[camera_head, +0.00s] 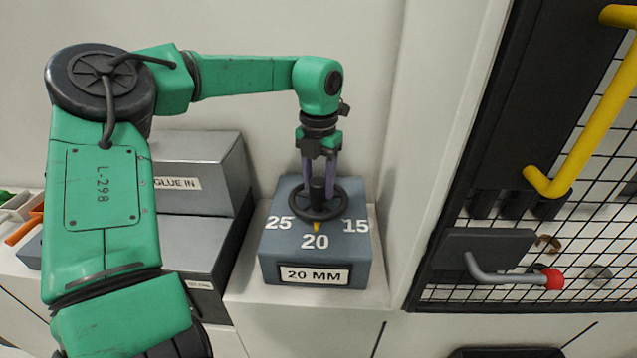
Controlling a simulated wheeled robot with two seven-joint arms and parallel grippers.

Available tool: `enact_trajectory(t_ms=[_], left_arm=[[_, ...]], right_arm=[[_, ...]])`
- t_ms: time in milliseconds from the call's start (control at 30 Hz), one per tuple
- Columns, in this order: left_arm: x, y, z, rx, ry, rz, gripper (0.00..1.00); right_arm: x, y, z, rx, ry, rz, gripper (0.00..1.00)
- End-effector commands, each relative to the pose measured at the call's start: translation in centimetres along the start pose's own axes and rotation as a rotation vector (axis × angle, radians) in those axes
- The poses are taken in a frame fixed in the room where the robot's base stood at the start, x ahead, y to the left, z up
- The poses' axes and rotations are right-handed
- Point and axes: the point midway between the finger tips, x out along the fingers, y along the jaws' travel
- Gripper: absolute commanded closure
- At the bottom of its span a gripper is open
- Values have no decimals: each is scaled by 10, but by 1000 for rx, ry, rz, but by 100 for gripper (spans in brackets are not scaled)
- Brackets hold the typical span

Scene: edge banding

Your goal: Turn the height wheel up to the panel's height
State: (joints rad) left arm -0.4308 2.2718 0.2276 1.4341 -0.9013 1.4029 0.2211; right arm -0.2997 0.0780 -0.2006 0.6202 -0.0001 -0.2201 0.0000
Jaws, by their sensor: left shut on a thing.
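The height wheel (341,203) is a dark handwheel with a central hub, lying on top of a blue-grey box (270,256). The box top carries the numbers 25, 20 and 15, and its front label (314,275) reads "20 MM". A yellow pointer (317,227) on the wheel's near side points at 20. My left gripper (318,186) comes down from above and is shut on the wheel's hub, partly hiding it. No panel can be made out in this view. My right gripper is not in view.
Grey metal boxes, one labelled "GLUE IN" (178,183), stand left of the wheel box. A pale wall panel rises to its right. Further right are black mesh (600,230), a yellow handle (592,120) and a lever with a red knob (553,279).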

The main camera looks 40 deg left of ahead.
Motion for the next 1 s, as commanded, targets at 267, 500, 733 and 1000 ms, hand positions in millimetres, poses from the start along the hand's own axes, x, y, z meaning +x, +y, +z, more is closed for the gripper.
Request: enact_trajectory(t_ms=[267, 500, 733, 1000], left_arm=[[0, 0, 0, 0, -1, 1, 100], [0, 0, 0, 0, -1, 1, 18], [-2, 0, 0, -1, -1, 0, 18], [-48, 0, 1, -1, -6, 4, 18]], right_arm=[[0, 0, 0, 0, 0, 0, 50], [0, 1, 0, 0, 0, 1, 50], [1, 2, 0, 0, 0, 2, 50], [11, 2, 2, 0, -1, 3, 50]])
